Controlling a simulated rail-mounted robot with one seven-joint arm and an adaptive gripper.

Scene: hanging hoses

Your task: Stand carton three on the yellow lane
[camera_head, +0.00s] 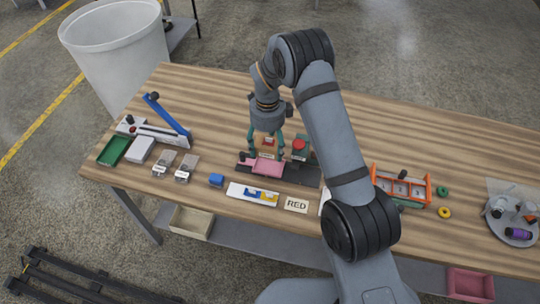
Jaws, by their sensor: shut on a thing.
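My gripper (266,146) points down over the back middle of the table, with its teal fingers shut on a small red and tan thing (267,142). I cannot tell if this is carton three, as any number is too small to read. A pink tray (268,166) lies just below the fingertips in the picture; I cannot tell whether the held thing touches it. A white board (236,189) with blue and yellow patches lies in front. Its yellow patch (270,198) is the only clear yellow area near the gripper; I cannot tell if it is the yellow lane.
A dark block with a red knob (300,147) stands right of the gripper. An orange rack (401,184) stands right, a blue-armed device (166,117) left. The back right tabletop is bare.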

